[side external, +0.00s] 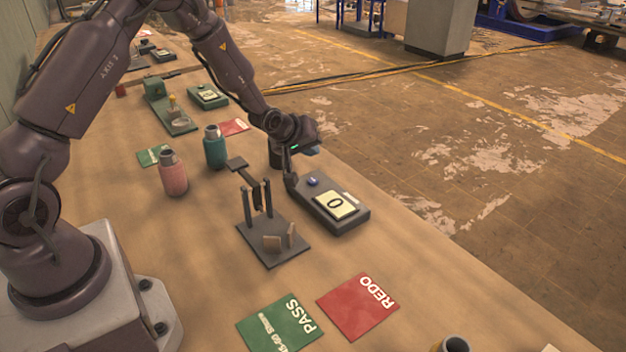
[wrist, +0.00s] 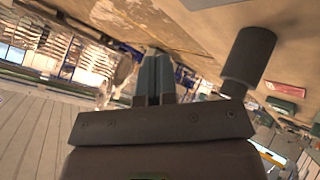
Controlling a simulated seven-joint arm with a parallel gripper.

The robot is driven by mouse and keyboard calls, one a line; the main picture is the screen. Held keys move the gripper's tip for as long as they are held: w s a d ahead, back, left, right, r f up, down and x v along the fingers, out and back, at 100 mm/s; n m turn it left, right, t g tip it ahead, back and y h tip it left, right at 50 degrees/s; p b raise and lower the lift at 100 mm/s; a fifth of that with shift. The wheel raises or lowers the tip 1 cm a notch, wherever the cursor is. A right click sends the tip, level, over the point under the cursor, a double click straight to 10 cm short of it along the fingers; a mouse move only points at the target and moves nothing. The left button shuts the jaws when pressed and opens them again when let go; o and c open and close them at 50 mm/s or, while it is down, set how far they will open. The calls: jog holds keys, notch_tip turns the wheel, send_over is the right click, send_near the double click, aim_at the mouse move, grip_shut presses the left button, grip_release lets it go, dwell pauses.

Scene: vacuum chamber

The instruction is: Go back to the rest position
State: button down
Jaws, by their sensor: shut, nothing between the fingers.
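My gripper (side external: 312,150) is above the work table (side external: 420,262), over the far end of the grey box with the "0" display (side external: 334,206). In the wrist view its two blue-grey fingers (wrist: 154,80) are together with nothing between them. A dark bottle (side external: 275,153) stands close by, partly hidden by my wrist in the side view. It shows right of the fingers in the wrist view (wrist: 248,58), apart from them.
A pink bottle (side external: 173,176) and a teal bottle (side external: 214,150) stand left of my gripper. A dark stand with prongs (side external: 271,240) is nearer the camera. Green PASS (side external: 279,324) and red REDO (side external: 358,307) mats lie in front.

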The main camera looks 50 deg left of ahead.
dwell(0.3)
jog(key=shift+s+f, duration=0.1)
jog(key=shift+f, duration=0.05)
jog(key=s+g, duration=0.1)
jog(key=s+f+m, duration=0.1)
jog(key=s+f+m+g, duration=0.1)
jog(key=shift+s+d+f+g+h, duration=0.2)
jog(key=shift+s+d+g+h, duration=0.1)
jog(key=shift+s+d, duration=0.05)
jog(key=s+d+r+m, duration=0.4)
jog(key=s+d+r, duration=0.2)
jog(key=s+r, duration=0.7)
jog(key=s+d+r+m+h, duration=0.1)
jog(key=s+d+r+m, duration=0.4)
jog(key=s+r, duration=0.9)
jog(key=shift+d+g, duration=0.4)
jog(key=shift+d, duration=0.7)
